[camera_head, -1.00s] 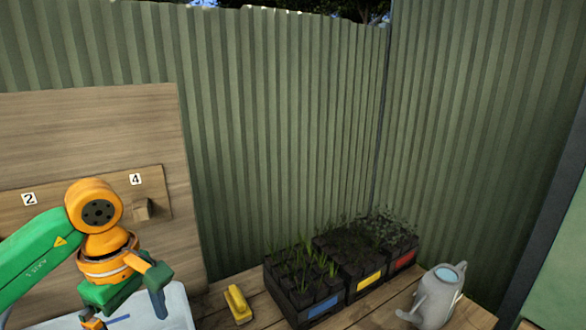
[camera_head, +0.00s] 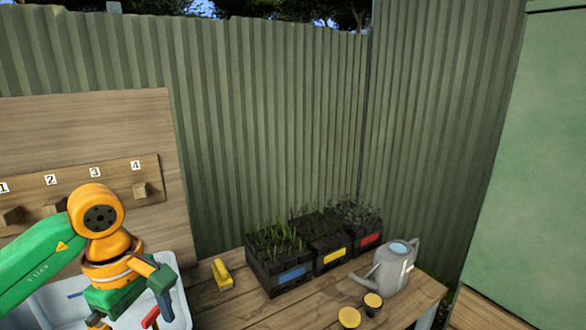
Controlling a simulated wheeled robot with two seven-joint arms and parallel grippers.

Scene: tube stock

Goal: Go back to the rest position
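My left gripper (camera_head: 129,314) hangs pointing down in front of a pale tray (camera_head: 182,313) at the lower left. Its two fingers are spread wide apart, with no object visible held between them. The lower finger is partly cut off by the frame's bottom edge. My green and orange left arm comes in from the left edge. My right gripper is not in view.
A numbered peg board (camera_head: 110,182) stands behind the arm. A yellow tool (camera_head: 222,274), planter crates with blue (camera_head: 292,274), yellow (camera_head: 334,256) and red (camera_head: 370,241) labels, a watering can (camera_head: 390,268) and two yellow-topped pots (camera_head: 349,317) (camera_head: 373,302) are on the wooden table.

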